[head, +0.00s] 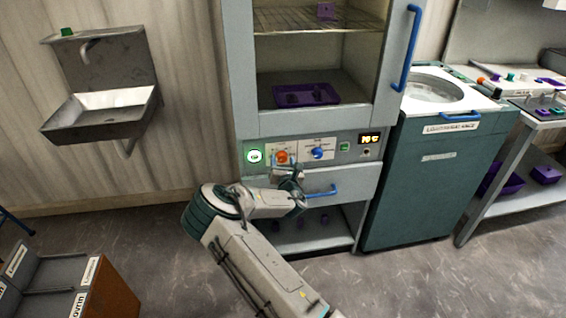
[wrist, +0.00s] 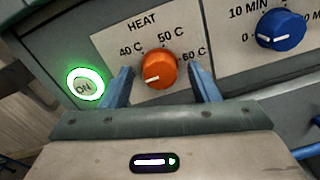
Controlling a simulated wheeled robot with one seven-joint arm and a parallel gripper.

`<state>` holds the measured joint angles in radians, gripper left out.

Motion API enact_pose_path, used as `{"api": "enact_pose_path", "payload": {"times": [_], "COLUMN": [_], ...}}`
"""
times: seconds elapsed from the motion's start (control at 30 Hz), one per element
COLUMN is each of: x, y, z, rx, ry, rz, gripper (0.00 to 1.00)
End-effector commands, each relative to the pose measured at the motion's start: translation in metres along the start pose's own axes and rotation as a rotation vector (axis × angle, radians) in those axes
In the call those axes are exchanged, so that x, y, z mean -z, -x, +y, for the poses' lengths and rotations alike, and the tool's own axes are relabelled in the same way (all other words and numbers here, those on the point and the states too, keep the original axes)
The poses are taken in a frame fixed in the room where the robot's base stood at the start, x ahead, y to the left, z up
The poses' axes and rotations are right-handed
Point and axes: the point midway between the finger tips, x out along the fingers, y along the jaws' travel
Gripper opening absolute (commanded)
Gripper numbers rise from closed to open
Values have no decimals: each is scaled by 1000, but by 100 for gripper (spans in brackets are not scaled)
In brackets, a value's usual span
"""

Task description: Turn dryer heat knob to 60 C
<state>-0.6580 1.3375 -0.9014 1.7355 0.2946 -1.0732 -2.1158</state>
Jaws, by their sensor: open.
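The orange heat knob (wrist: 160,68) sits on a white label plate marked HEAT, with 40 C, 50 C and 60 C around it. Its white pointer line lies at the lower left of its face, away from the 60 C mark on the right. The knob also shows on the dryer's panel in the head view (head: 282,157). My gripper (wrist: 161,80) is open, with one blue finger left of the knob and one right of it. Gaps show between the fingers and the knob. The gripper in the head view (head: 288,174) is just below the knob.
A green-lit ON button (wrist: 85,84) is close left of my left finger. A blue timer knob (wrist: 281,30) is to the right. A drawer with a blue handle (head: 322,191) sticks out below the panel.

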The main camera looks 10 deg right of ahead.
Motion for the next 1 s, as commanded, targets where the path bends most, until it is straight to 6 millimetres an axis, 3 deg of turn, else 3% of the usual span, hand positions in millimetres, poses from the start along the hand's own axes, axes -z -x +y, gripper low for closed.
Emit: {"api": "enact_pose_path", "payload": {"times": [0.23,0.27,0.4,0.77,1.0], "x": [0,0,0,2,4], "y": [0,0,0,0,0], "z": [0,0,0,0,-1], "rx": [0,0,0,1,3], "ry": [0,0,0,-37,-171], "rz": [1,1,1,2,5], "gripper": [55,50,11,11,11]}}
